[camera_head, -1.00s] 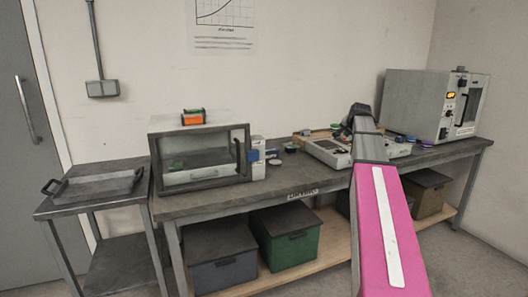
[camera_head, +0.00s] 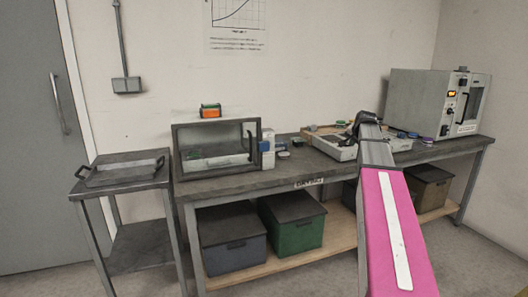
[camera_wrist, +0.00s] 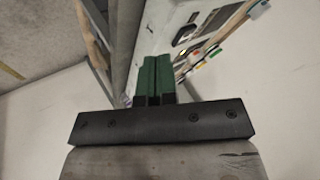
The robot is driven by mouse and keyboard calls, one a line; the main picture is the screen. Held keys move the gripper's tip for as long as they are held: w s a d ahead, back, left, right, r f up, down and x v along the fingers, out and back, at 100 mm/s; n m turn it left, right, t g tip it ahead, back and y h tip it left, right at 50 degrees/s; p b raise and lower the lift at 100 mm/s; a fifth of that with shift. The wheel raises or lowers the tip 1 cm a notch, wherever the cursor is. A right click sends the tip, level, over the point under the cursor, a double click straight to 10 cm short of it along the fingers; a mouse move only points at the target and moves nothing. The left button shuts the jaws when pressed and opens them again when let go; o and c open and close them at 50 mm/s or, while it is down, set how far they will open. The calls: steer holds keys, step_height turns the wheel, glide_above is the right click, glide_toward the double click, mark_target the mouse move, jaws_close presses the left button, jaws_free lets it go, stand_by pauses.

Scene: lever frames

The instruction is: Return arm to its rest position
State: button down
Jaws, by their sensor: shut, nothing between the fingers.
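My arm, pink with a white stripe and a grey forearm, reaches forward over the right half of the workbench in the head view. My gripper (camera_head: 367,117) shows small and dark at the far end of the forearm, near the pale tray-like equipment on the bench. In the wrist view my gripper (camera_wrist: 152,80) has its two green fingers side by side and together, with nothing between them. The wrist view is tilted, with the bench and its items along the upper right.
A grey oven-like machine (camera_head: 425,100) stands at the right end. A side table (camera_head: 120,158) holds a tray (camera_head: 122,176). Lidded bins (camera_head: 293,222) sit on the lower shelf.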

steer(key=s+a+f+n+g, duration=0.2)
steer(key=s+a+f+n, duration=0.1)
steer(key=s+a+f, duration=0.4)
steer(key=s+a+f+n+g, duration=0.3)
steer(key=s+a+f, duration=0.4)
steer(key=s+f, duration=0.7)
steer(key=s+a+f+n+g, duration=0.3)
steer(key=s+a+f, duration=0.5)
steer(key=f, duration=0.8)
steer(key=s, duration=0.3)
